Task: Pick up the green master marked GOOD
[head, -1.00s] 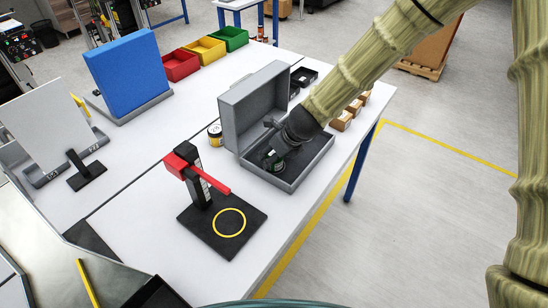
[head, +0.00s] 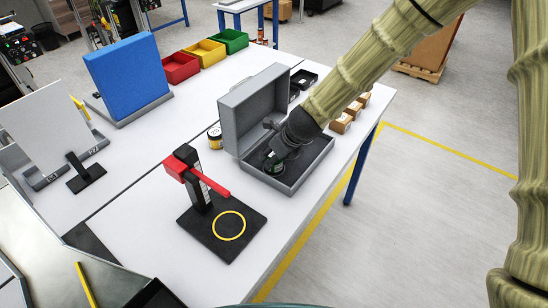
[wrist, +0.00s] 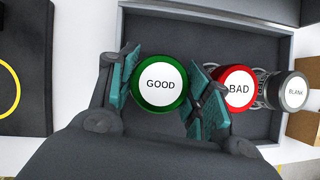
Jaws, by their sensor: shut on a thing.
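The green master (wrist: 160,106), a round piece with a white face marked GOOD, stands between the two fingers of my gripper (wrist: 163,91) in the wrist view. The fingers touch its sides and are shut on it. The grey master marked BLANK (wrist: 291,91) lies further right.
A black stand with a red lever (head: 228,236) and a yellow ring on its base stands left of the case. The case's raised lid (head: 256,106) is behind my gripper. Small cardboard boxes (head: 341,123) and a yellow-labelled jar (head: 215,137) are nearby.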

